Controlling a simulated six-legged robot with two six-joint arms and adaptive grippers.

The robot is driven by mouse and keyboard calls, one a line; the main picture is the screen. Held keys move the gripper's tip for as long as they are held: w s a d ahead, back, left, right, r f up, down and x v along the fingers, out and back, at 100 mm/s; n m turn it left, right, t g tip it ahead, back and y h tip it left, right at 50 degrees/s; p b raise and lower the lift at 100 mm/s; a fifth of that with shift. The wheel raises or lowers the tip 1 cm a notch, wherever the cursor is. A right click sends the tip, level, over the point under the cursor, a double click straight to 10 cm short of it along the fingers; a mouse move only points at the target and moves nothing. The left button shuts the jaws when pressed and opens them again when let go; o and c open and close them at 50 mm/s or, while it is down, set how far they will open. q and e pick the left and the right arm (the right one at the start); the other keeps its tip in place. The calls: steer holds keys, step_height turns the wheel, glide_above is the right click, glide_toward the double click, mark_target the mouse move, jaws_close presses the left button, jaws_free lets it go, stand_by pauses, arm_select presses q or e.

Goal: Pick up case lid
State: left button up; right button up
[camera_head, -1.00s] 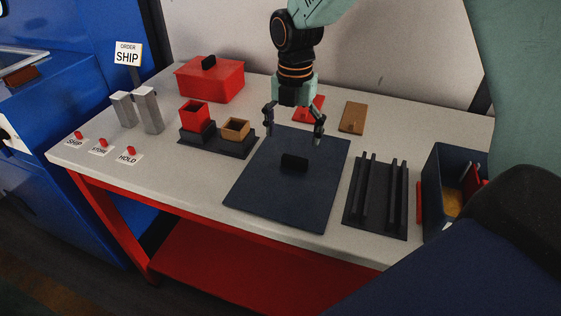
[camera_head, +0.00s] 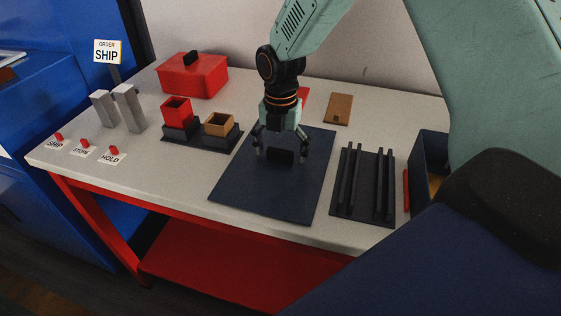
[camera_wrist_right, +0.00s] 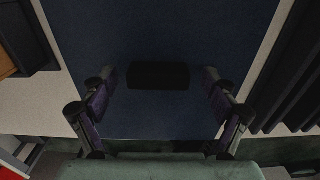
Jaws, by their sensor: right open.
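The case lid (camera_head: 262,190) is a flat dark navy panel lying on the table, with a black block handle (camera_head: 280,157) on top. My right gripper (camera_head: 279,154) is open above the lid, with its fingers on either side of the handle. In the right wrist view the handle (camera_wrist_right: 158,76) lies between the two spread fingers (camera_wrist_right: 158,90), with a gap on each side. The lid (camera_wrist_right: 160,30) fills the middle of that view. My left gripper is not in view.
A navy open case (camera_head: 429,150) stands at the right, partly hidden by my arm. A black ribbed rack (camera_head: 364,185) lies right of the lid. Left are a dark holder (camera_head: 195,138) with red and tan cups and a red box (camera_head: 192,78). A brown plate (camera_head: 338,108) lies behind.

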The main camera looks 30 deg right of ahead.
steer(key=shift+w+a, duration=0.1)
steer(key=shift+a, duration=0.05)
steer(key=shift+c, duration=1.1)
steer(key=c, duration=1.2)
